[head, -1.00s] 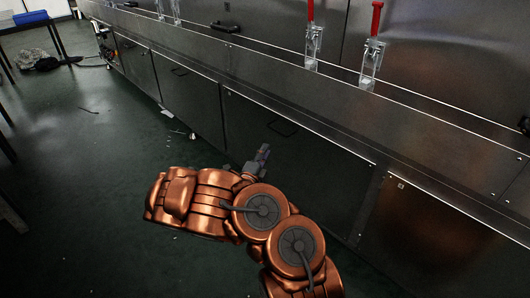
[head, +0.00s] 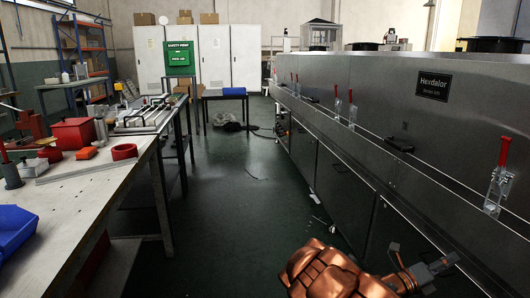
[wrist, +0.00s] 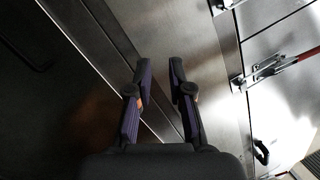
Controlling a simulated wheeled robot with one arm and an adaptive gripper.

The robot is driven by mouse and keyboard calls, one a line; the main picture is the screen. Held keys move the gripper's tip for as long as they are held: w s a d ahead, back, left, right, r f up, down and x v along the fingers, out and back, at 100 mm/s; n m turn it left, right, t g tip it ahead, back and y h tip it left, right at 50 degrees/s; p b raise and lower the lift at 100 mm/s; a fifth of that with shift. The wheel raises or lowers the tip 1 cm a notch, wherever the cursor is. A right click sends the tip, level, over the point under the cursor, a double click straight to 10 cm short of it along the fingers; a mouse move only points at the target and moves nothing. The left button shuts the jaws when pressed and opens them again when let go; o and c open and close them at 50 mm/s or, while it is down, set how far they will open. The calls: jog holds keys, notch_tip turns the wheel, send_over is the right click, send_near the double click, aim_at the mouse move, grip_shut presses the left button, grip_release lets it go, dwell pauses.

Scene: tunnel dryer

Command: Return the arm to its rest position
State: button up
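My gripper (head: 446,263) shows at the bottom right of the head view, at the end of my copper-coloured arm. It is beside the lower front of the long steel dryer (head: 345,150). In the wrist view my gripper (wrist: 160,72) has its two dark fingers apart, with a clear gap and nothing between them. Steel panels of the dryer (wrist: 205,60) lie beyond the fingers. Much of my arm is cut off by the lower edge of the head view.
Red-handled clamps (head: 497,180) line the dryer's ledge. A workbench (head: 95,165) with red parts and a blue bin (head: 14,228) stands on the left. The green floor (head: 235,190) between them is mostly clear. A crumpled heap (head: 228,126) lies farther back.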

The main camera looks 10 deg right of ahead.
jog(key=s+a+r+m+g+y+p, duration=0.1)
jog(key=s+r+m+g+y+p, duration=0.2)
jog(key=s+r+m+g+p, duration=0.9)
jog(key=s+a+r+m+t+y+p, duration=0.2)
jog(key=s+a+r+m+y+p, duration=0.3)
jog(key=s+r+m, duration=0.6)
jog(key=s+a+r+m+t+y+p, duration=0.2)
jog(key=a+r+m+y+p, duration=0.1)
jog(key=a, duration=0.7)
jog(key=s+a+r+m+t+y+p, duration=0.1)
jog(key=s+a+r+m+y+p, duration=0.1)
jog(key=a+r+y+p, duration=0.3)
jog(key=s+a+r+m+t+y+p, duration=0.2)
jog(key=a+r+m+y+p, duration=0.2)
jog(key=a+p, duration=0.4)
jog(key=a, duration=0.7)
jog(key=shift+s+a+r+m+t+y, duration=0.2)
jog(key=shift+s+r+m+t+y, duration=0.1)
jog(key=shift+s+y, duration=0.1)
